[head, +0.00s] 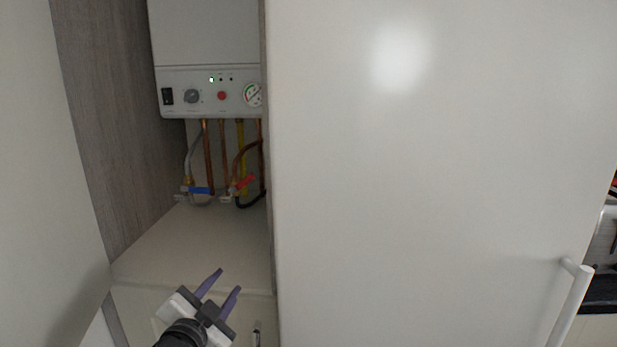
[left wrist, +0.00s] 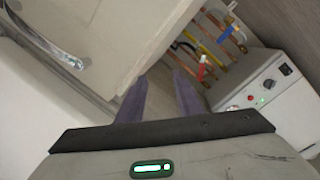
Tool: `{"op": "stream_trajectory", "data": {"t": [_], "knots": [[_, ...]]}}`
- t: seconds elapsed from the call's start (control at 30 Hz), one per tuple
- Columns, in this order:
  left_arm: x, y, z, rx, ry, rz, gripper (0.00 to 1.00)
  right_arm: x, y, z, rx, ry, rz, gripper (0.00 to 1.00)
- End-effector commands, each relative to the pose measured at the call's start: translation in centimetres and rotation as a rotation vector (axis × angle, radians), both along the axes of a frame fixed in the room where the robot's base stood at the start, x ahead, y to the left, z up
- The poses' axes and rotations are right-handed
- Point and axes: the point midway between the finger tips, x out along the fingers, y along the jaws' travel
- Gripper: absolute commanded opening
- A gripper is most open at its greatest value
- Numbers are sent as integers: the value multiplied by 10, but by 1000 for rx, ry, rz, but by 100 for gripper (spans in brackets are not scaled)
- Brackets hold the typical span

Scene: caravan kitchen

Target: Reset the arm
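My left gripper (head: 222,283) is at the bottom of the head view, in front of the open cupboard. Its two purple fingers are apart with nothing between them. They also show in the left wrist view (left wrist: 162,88), spread and empty. The white boiler (head: 207,90) hangs inside the cupboard, above and beyond the gripper. The gripper touches nothing that I can see. My right gripper is in neither view.
A large white door (head: 430,170) fills the right of the head view, with a pale bar handle (head: 572,300) at lower right. Copper pipes (head: 222,155) with a blue valve lever (head: 200,190) and a red valve lever (head: 243,183) hang below the boiler. The cupboard floor (head: 200,240) is bare.

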Motion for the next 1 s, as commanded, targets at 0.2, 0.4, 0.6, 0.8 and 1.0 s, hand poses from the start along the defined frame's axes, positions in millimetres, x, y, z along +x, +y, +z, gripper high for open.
{"op": "stream_trajectory", "data": {"t": [0.2,0.4,0.6,0.8,1.0], "knots": [[-64,-2,-100,-148,176,16,33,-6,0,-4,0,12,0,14],[-174,-5,-207,-355,407,78,33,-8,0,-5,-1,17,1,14],[-287,-7,-274,-537,607,175,33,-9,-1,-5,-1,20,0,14],[-349,-7,-298,-629,708,243,33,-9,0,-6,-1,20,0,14],[-358,-7,-301,-644,721,254,33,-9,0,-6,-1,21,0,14]]}}
